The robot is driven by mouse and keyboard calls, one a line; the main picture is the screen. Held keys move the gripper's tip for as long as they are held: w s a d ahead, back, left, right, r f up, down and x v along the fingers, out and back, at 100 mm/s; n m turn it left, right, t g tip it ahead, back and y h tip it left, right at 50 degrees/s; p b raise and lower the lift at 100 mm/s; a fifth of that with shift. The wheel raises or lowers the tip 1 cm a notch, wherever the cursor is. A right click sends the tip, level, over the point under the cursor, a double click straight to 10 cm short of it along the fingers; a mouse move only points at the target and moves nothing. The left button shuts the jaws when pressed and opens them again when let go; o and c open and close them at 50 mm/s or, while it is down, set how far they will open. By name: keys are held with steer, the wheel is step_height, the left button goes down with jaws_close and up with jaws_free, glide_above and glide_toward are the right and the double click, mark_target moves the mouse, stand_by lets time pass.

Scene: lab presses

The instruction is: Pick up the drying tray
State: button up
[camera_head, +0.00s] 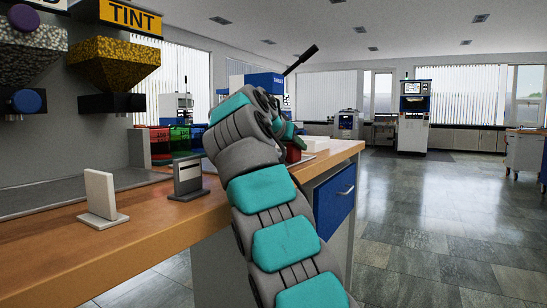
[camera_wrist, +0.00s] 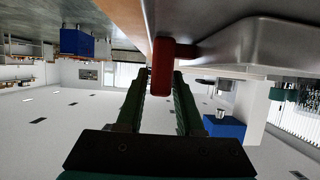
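In the wrist view, which looks upside down, a grey metal tray (camera_wrist: 255,42), probably the drying tray, fills the upper right. A red handle (camera_wrist: 162,66) sticks out from its edge. My gripper (camera_wrist: 162,75) has its two dark green fingers apart. The end of the handle shows between the fingertips, with a slim gap at the left finger. I cannot tell whether the right finger touches it. In the head view my arm hides the gripper and most of the tray. A red piece (camera_head: 293,153) shows just beyond my arm, at the bench edge.
The wooden bench (camera_head: 130,235) runs along the left. A white upright plate (camera_head: 101,195) and a grey stand (camera_head: 188,180) stand on it. Red and green bins (camera_head: 160,145) stand behind. A blue drawer (camera_head: 334,198) is under the bench. The floor on the right is clear.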

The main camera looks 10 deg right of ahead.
jaws_close()
steer(key=shift+r, duration=0.15)
stand_by(0.4)
